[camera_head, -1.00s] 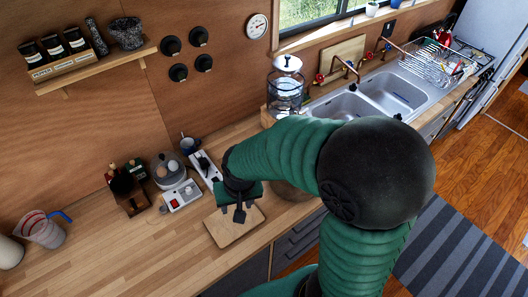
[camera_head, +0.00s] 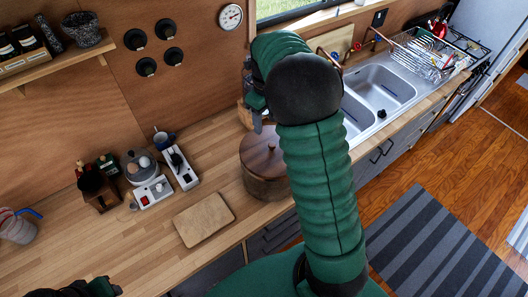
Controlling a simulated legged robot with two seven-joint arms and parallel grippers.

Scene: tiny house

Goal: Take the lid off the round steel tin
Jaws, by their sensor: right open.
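My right gripper (camera_head: 253,98) is at the back of the counter, left of the sink, with its jaws open and partly hidden by my arm. The earlier view shows a shiny round container with a silver lid and black knob there; my arm now hides it. Whether the gripper touches it cannot be seen. My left gripper (camera_head: 100,288) shows only as a dark and green piece at the bottom left edge.
A round wooden pot (camera_head: 262,170) with a knobbed lid stands below my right gripper. A cutting board (camera_head: 204,219) lies near the counter's front edge. White power strips (camera_head: 180,168), a dark wooden holder (camera_head: 98,190) and a cup (camera_head: 162,140) stand on the left. The sink (camera_head: 380,92) is right.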

